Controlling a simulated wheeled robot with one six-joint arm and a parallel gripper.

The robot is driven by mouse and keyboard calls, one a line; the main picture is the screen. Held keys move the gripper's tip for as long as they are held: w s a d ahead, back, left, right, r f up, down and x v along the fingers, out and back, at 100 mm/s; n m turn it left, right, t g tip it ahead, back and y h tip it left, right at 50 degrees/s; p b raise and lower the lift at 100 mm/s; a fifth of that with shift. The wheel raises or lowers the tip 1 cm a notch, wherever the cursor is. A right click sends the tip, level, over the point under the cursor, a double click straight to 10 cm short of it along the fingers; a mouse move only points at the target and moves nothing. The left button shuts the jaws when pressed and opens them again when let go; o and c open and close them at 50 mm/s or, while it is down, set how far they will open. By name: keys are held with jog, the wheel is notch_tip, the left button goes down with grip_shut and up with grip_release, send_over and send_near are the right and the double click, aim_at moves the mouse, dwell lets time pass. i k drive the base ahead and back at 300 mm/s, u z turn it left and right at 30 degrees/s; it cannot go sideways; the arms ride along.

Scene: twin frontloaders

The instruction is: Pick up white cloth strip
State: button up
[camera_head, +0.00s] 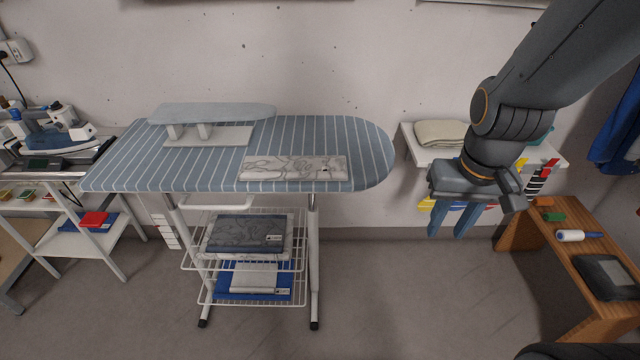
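A flat whitish strip with grey marbling (292,168) lies on the front right part of the striped ironing board (345,140); it looks like the white cloth strip. My gripper (448,234) hangs to the right of the board, in front of a white wall shelf (412,148). Its two fingers point down with a gap between them, and nothing shows between them. It is apart from the strip.
A small sleeve board (212,114) stands on the ironing board's left. A wire rack (190,262) below holds folded cloths. A folded beige cloth (440,132) lies on the wall shelf. A wooden bench (575,270) with small items stands right.

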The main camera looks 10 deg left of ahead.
aim_at(254, 167)
jog(key=z, duration=0.35)
jog(key=k, duration=0.8)
jog(key=z, duration=0.55)
jog(key=i, duration=1.2)
jog(key=u, duration=0.9)
jog(key=i, duration=0.8)
jog(key=u, duration=1.2)
jog(key=i, duration=0.25)
jog(key=u, duration=0.25)
